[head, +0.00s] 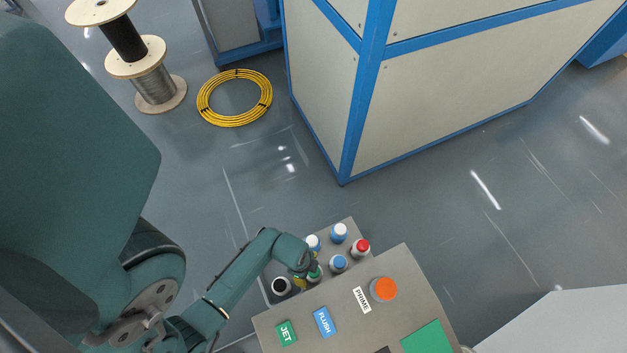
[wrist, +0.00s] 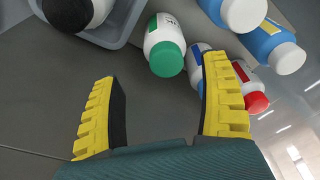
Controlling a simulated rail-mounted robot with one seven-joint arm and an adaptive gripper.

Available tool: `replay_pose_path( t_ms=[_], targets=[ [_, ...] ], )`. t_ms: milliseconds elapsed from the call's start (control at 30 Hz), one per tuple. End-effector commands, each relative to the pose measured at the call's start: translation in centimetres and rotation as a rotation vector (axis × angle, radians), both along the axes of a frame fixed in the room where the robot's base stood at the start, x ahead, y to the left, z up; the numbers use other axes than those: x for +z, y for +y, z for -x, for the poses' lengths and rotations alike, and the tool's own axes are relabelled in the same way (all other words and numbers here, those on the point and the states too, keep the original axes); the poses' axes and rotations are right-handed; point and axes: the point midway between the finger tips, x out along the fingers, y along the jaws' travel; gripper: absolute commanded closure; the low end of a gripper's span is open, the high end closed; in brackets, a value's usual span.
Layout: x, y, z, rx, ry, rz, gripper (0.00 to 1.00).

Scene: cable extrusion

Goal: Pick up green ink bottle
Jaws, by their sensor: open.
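The green ink bottle (wrist: 164,45) is white with a green cap. In the wrist view it lies just beyond my fingertips, between the two fingers and closer to the right one.
Open floor (head: 440,200) lies beyond.

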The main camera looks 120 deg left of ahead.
Motion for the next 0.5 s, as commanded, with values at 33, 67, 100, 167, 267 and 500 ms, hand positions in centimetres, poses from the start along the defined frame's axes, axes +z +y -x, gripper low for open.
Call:
replay_pose_path(
  t_ms=[33,67,100,167,267,500],
  targets=[
    [-1.8,0.0,-0.2,-0.003,0.000,0.001,0.22],
    [-2.4,0.0,-0.3,-0.003,0.000,0.001,0.22],
    [-2.9,0.1,-0.4,-0.003,0.000,-0.001,0.22],
    [-3.5,0.1,-0.5,-0.001,0.000,0.000,0.22],
    [-4.3,0.2,-0.8,-0.002,0.000,-0.001,0.22],
    [-8.2,0.6,-2.3,-0.001,0.001,0.000,0.22]
  ],
)
